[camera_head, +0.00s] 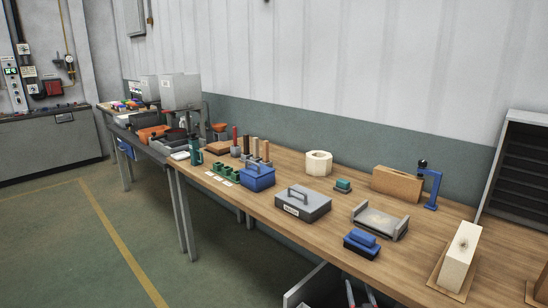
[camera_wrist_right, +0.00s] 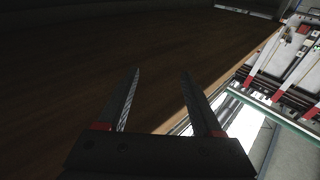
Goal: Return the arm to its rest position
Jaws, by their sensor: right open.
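My right gripper (camera_head: 360,290) shows only in part at the bottom edge of the head view, low in front of the workbench (camera_head: 420,262). In the right wrist view its two dark fingers (camera_wrist_right: 159,78) stand apart. Nothing is between them. A dark brown surface fills the view beyond the fingers. My left gripper is not in view.
The bench carries a blue-topped block (camera_head: 361,243), a grey lidded box (camera_head: 302,203), a white block (camera_head: 461,257) and a blue press (camera_head: 432,186). A grey open-edged part (camera_head: 306,284) is below the bench front. Open floor (camera_head: 70,250) lies to the left.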

